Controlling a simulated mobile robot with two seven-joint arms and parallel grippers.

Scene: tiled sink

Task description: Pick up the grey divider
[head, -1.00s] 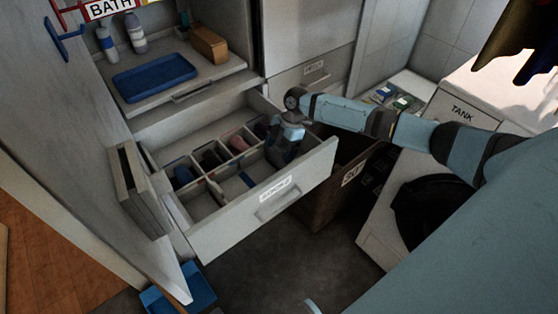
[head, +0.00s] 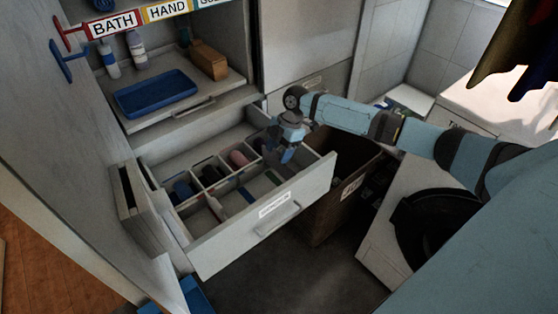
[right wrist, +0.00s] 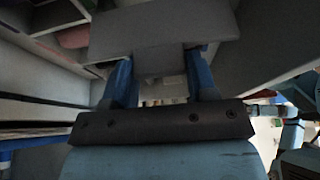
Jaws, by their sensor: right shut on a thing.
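My right gripper (head: 287,156) is over the right end of the open white drawer (head: 232,222). In the right wrist view, its blue fingers (right wrist: 160,84) are shut on a flat grey piece, which looks like the grey divider (right wrist: 155,28). Its broad plate spreads beyond the fingers. In the head view I cannot make out the divider apart from the gripper and drawer. My left gripper is not in view.
The drawer holds several small items in compartments, including a pinkish one (head: 238,159). A blue tray (head: 156,93), bottles and a brown block (head: 208,61) stand on the shelf above. A brown bin (head: 325,212) stands right of the drawer.

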